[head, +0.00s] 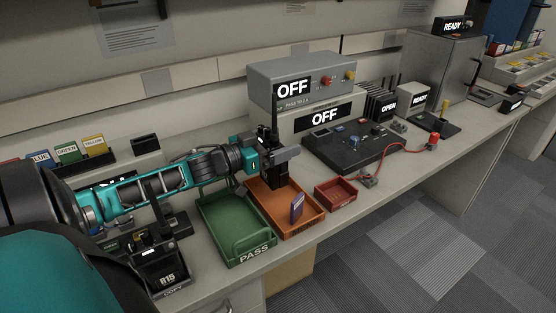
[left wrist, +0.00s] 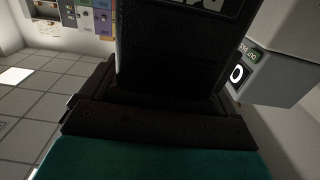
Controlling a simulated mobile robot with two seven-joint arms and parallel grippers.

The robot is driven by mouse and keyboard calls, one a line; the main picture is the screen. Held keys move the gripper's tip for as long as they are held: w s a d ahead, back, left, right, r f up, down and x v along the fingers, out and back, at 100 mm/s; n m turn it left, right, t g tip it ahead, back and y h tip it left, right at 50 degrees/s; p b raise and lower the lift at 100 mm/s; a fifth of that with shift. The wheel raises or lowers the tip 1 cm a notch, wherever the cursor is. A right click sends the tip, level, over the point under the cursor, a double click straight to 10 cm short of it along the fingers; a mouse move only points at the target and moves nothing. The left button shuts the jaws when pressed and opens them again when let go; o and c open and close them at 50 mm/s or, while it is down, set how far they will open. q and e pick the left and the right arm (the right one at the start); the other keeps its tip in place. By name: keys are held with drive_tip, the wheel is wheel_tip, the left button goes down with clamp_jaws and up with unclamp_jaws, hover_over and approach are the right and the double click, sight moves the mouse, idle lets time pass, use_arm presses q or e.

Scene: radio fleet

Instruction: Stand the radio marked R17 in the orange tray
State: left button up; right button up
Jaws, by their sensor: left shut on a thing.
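My left gripper (head: 282,157) is shut on a dark radio (head: 277,180), whose antenna rises in front of the grey box. The radio is upright over the back part of the orange tray (head: 272,208). Whether its base touches the tray floor I cannot tell. In the left wrist view the radio's black body (left wrist: 170,55) fills the middle, with a pale label cut off at the top edge. Its number is not readable in either view. A purple card-like piece (head: 297,207) stands at the tray's front right. My right gripper is not in view.
A green tray (head: 222,222) marked PASS lies left of the orange one, and a small red tray (head: 336,193) right of it. A radio marked R15 (head: 165,268) stands at the lower left. A grey box (head: 300,80) reading OFF stands behind.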

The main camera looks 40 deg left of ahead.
use_arm(q)
drive_tip(key=shift+f+b, duration=0.5)
drive_tip(key=shift+f, duration=1.55)
drive_tip(key=shift+f, duration=0.1)
drive_tip(key=o, duration=1.1)
drive_tip(key=shift+f, duration=0.1)
drive_tip(key=shift+r, duration=0.2)
drive_tip(key=shift+s+f, duration=0.15)
drive_tip(key=shift+s, duration=0.1)
drive_tip(key=p+v, duration=0.1)
drive_tip(key=v, duration=0.6)
drive_tip(key=shift+a, duration=0.1)
